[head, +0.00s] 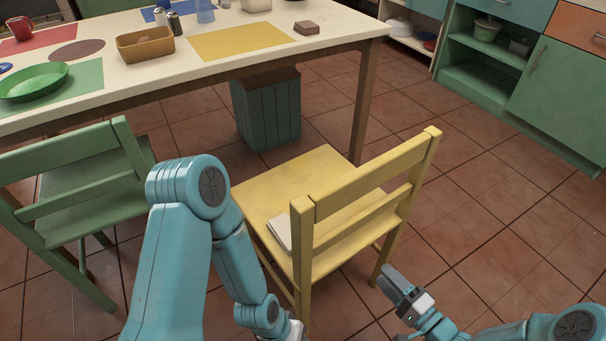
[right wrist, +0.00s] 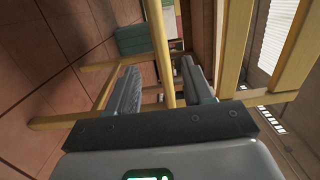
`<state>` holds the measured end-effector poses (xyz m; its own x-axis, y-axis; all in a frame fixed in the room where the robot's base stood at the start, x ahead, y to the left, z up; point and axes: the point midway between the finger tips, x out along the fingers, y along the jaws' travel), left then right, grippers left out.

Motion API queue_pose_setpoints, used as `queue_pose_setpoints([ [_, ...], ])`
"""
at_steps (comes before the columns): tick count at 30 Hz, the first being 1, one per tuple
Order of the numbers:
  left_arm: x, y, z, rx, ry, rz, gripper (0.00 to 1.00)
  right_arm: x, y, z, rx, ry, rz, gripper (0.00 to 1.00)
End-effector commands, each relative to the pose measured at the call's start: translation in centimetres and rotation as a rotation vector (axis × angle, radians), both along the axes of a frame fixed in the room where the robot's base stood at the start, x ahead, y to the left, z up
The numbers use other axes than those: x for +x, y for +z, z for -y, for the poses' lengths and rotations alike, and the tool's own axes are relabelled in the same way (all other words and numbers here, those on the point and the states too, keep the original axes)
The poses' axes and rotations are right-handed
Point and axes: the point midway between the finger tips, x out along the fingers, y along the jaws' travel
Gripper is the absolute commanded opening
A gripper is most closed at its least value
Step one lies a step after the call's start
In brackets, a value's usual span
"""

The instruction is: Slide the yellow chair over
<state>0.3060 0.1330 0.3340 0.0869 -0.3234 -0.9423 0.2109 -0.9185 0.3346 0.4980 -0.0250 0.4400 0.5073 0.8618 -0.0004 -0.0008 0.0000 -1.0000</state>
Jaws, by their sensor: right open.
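The yellow chair (head: 268,190) stands on the floor in the middle of the head view, its backrest (head: 372,185) toward me and a flat white item (head: 280,232) on its seat. My right gripper (head: 388,283) is low, just right of the chair's near right leg. In the right wrist view its jaws (right wrist: 162,82) are open, with a yellow chair bar (right wrist: 159,40) between them; I cannot tell whether they touch it. My left arm bends down left of the chair; only a bit of its left gripper (head: 294,331) shows at the bottom edge, fingers hidden.
A cream table (head: 170,62) stands beyond the chair, with a green bin (head: 268,112) beneath it. A green chair (head: 85,190) is at left. Green cabinets (head: 555,95) line the back right. The tiled floor right of the yellow chair is clear.

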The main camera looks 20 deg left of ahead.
Motion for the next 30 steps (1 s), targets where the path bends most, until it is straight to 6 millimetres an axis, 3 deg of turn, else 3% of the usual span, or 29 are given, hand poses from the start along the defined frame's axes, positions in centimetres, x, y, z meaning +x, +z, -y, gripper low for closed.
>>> queue_pose_setpoints([
  [12,-0.2,0.0,0.2,-0.002,-0.006,-0.006,0.43,-0.5,0.0,0.8,0.000,0.001,0.001,0.51],
  [16,-0.4,-0.1,0.3,-0.003,-0.012,-0.010,0.43,0.1,2.3,1.3,-0.017,-0.048,-0.013,0.51],
  [20,-0.4,-0.1,0.3,-0.003,-0.011,-0.009,0.43,-0.5,-0.8,3.8,-0.257,-0.222,-0.151,0.51],
  [24,-0.4,-0.1,0.3,-0.003,-0.011,-0.009,0.43,-5.3,-5.9,7.4,-0.647,-0.254,-0.313,0.51],
  [30,-0.4,-0.1,0.3,-0.003,-0.011,-0.009,0.43,-15.2,-9.8,10.2,-1.006,-0.020,-0.506,0.51],
])
